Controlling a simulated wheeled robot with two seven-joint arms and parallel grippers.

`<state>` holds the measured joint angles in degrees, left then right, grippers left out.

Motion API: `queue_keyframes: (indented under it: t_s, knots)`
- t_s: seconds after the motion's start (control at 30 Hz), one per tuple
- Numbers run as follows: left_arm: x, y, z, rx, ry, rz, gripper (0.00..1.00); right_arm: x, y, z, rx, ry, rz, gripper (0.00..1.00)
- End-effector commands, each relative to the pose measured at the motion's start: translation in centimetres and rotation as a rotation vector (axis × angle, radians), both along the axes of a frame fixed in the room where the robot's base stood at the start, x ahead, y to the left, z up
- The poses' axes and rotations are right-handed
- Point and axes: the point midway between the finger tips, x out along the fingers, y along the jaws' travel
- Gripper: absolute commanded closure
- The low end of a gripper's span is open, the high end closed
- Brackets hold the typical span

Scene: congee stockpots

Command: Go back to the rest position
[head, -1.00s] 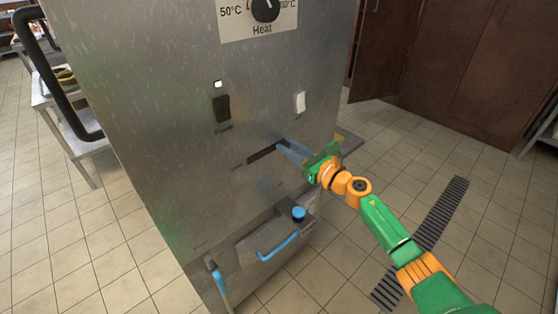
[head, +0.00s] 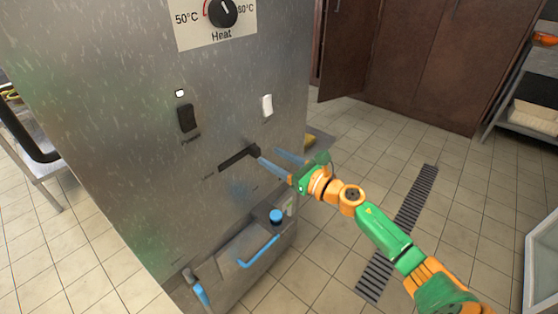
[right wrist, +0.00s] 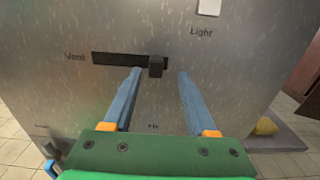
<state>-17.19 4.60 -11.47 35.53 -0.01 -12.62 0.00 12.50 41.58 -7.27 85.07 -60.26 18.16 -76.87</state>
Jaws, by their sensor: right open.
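My right gripper (head: 276,161) is open, with its two blue fingers apart and pointing at the steel machine's front panel. The right wrist view also shows the gripper (right wrist: 157,85), with nothing between its fingers. A dark slider knob (right wrist: 156,66) sits at the right end of the slot labelled "Vent" (right wrist: 112,58), just ahead of the fingers. In the head view the vent slot (head: 235,159) lies just left of the fingertips. Whether a fingertip touches the panel, I cannot tell. My left gripper is not in view.
The steel machine (head: 120,150) has a heat dial (head: 223,12), a dark switch (head: 187,118) and a white light switch (head: 267,105). A drawer-like unit with a blue handle (head: 258,252) is low on its front. Tiled floor (head: 330,240) is open to the right; brown cabinets (head: 420,60) stand behind.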

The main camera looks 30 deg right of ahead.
Motion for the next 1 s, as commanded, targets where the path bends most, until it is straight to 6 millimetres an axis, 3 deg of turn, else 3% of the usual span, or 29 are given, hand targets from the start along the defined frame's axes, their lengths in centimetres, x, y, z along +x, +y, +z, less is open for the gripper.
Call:
queue_keyframes:
  t_s: [0.2, 0.67, 0.77, 0.83, 0.9, 0.97, 1.0]
  knots:
    - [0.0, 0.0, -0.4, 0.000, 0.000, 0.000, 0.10, -2.2, -0.8, -0.1, -0.001, 0.001, -0.001, 0.43]
    - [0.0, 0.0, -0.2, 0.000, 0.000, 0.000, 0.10, -2.2, -1.0, -0.3, 0.028, 0.016, -0.010, 0.43]
    - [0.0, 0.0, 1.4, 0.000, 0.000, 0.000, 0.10, -2.6, -2.6, -4.0, 0.319, 0.173, -0.116, 0.43]
    - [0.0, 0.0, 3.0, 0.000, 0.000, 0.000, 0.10, -4.2, -4.1, -9.6, 0.684, 0.357, -0.279, 0.43]
    - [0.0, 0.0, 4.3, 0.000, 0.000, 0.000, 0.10, -7.7, -4.9, -16.4, 1.060, 0.534, -0.496, 0.43]
    - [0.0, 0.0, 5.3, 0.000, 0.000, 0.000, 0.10, -11.6, -4.6, -21.6, 1.336, 0.647, -0.692, 0.43]
    - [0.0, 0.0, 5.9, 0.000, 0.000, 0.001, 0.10, -14.6, -4.1, -24.7, 1.501, 0.706, -0.831, 0.43]
